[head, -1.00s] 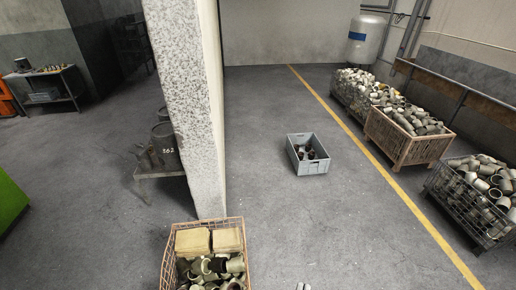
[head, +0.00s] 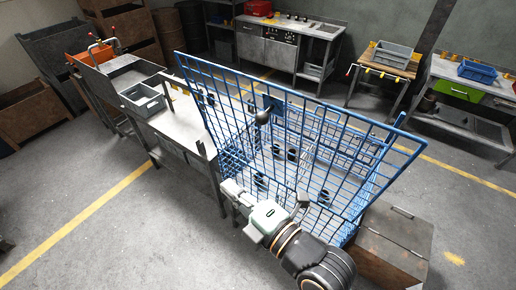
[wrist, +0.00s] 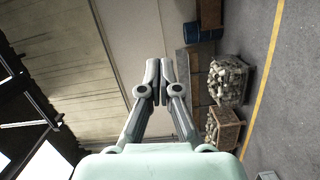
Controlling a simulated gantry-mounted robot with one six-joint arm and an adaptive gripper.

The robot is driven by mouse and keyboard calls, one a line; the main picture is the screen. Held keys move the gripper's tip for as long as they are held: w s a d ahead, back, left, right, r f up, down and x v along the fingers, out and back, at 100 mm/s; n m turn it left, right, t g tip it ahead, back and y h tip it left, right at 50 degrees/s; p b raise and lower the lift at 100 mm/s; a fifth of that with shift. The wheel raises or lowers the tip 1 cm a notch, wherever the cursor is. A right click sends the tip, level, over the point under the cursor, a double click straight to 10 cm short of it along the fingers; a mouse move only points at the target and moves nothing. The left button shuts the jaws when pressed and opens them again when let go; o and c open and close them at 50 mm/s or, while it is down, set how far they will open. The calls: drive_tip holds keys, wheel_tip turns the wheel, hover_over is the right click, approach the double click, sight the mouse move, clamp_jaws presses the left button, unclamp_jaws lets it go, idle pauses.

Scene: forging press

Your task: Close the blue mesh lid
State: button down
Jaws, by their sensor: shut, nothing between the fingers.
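The blue mesh lid (head: 330,112) stands raised and tilted over the blue mesh container (head: 345,230) in the middle of the head view. Several dark round parts show through the mesh. My gripper (head: 229,187) is in front of the lower part of the mesh, towards me; whether it touches the mesh I cannot tell. In the wrist view my gripper (wrist: 160,66) has its fingers together with nothing between them. The lid does not show in the wrist view.
A metal workbench (head: 190,125) with a grey bin (head: 142,98) stands close on the left. A brown box (head: 395,240) is at the container's lower right. Benches line the back. The floor at lower left is clear. The wrist view shows crates of pipe pieces (wrist: 228,80).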

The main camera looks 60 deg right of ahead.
drive_tip(key=s+d+n+h+b, duration=0.2)
drive_tip(key=s+d+n+h, duration=0.1)
drive_tip(key=s+d, duration=0.35)
drive_tip(key=w+d+r+p, duration=0.2)
drive_tip(key=w+d+p, duration=0.3)
drive_tip(key=w+d, duration=0.3)
drive_tip(key=shift+d+r+t, duration=0.2)
drive_tip(key=shift+d+t, duration=0.1)
